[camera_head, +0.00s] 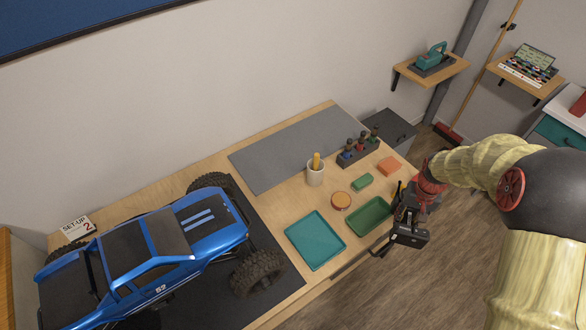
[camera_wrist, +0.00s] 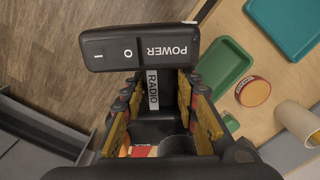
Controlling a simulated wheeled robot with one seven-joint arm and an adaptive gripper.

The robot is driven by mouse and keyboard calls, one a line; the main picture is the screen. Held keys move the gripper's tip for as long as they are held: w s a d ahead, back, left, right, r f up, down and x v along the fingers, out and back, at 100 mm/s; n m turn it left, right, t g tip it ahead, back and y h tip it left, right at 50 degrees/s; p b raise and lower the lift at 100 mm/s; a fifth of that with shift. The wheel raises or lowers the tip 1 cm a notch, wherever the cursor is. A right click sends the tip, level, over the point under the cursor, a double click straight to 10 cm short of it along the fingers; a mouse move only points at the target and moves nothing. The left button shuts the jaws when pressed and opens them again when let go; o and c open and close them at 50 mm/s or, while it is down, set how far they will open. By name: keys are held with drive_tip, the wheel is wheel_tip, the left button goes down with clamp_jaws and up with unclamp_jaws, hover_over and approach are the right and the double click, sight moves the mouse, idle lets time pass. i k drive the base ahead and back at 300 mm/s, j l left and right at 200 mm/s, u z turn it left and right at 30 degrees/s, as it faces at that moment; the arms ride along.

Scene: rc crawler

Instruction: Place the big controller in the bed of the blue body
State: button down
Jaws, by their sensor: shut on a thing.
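My gripper (camera_head: 408,208) is shut on a black controller (camera_head: 410,233) beyond the table's right front edge. In the wrist view the controller (camera_wrist: 140,48) shows a wide block marked POWER and a narrower part marked RADIO between the fingers (camera_wrist: 155,92). The blue body (camera_head: 170,262) is a pickup-style truck shell with large black tyres on the left of the table. Its striped hood points right, and its dark bed (camera_head: 72,292) is at the far left of the picture. My gripper is well to the right of the body.
A green tray (camera_head: 370,217) lies close to my gripper, with a teal tray (camera_head: 315,240) left of it. A cup (camera_head: 315,175), a round tin (camera_head: 341,201), small blocks and a tool rack (camera_head: 358,152) stand behind. A set-up sign (camera_head: 77,226) stands behind the truck.

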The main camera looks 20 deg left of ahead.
sight(68, 293)
drive_tip(key=k+j+z, duration=0.15)
drive_tip(key=k+z, duration=0.25)
drive_tip(key=k, duration=0.2)
drive_tip(key=k+z, duration=0.45)
drive_tip(key=k+j+u, duration=0.15)
drive_tip(key=k+u, duration=0.15)
drive_tip(key=k, duration=0.4)
